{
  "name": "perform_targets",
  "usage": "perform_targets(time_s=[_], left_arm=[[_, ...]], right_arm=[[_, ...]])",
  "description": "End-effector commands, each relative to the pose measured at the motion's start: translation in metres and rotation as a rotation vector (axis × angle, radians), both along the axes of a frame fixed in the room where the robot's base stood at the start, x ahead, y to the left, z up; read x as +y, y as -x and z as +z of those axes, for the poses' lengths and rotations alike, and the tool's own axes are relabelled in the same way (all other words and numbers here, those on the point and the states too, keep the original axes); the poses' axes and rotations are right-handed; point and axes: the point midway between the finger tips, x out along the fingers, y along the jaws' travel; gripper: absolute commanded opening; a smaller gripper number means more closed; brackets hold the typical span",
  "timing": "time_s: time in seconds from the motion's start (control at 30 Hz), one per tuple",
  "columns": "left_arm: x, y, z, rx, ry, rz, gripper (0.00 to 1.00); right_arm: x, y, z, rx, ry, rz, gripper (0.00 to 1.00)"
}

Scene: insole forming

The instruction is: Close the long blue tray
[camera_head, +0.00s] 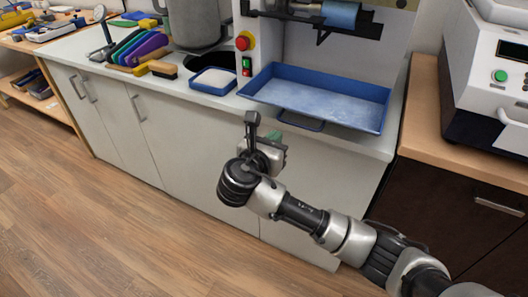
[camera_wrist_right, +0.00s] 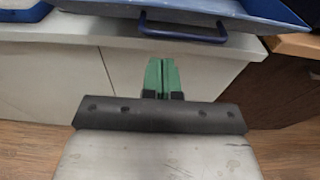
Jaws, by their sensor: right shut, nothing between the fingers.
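The long blue tray (camera_head: 322,97) sits at the counter's front edge under the machine, in the right half of the head view. It juts out over the edge, and its handle (camera_head: 301,121) faces the front. In the right wrist view the tray (camera_wrist_right: 262,10) and its dark blue handle (camera_wrist_right: 183,32) are at the top. My right gripper (camera_head: 274,135) is in front of the cabinet, below and left of the handle. In the right wrist view its green fingertips (camera_wrist_right: 162,72) are together and empty, apart from the handle. My left gripper is not in view.
A small blue tray with white contents (camera_head: 213,80) stands left of the long tray. A brush (camera_head: 163,69) and several coloured sheets (camera_head: 140,47) lie farther left. A white machine (camera_head: 490,75) stands on the right. The floor (camera_head: 110,230) in front is clear.

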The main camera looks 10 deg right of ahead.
Motion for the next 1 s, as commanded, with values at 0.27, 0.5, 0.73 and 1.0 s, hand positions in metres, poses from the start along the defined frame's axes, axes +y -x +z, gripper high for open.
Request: perform_targets(time_s=[0.27,0.5,0.73,1.0], left_arm=[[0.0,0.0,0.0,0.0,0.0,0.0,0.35],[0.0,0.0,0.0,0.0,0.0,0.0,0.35],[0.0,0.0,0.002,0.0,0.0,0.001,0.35],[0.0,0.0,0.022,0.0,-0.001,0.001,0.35]], right_arm=[[-0.019,-0.028,0.006,-0.001,-0.001,0.0,0.0],[-0.021,-0.032,0.008,-0.001,-0.001,0.0,0.0],[-0.022,-0.034,0.008,0.0,-0.001,-0.001,0.0],[-0.054,-0.08,0.011,0.001,0.003,-0.004,0.0]])
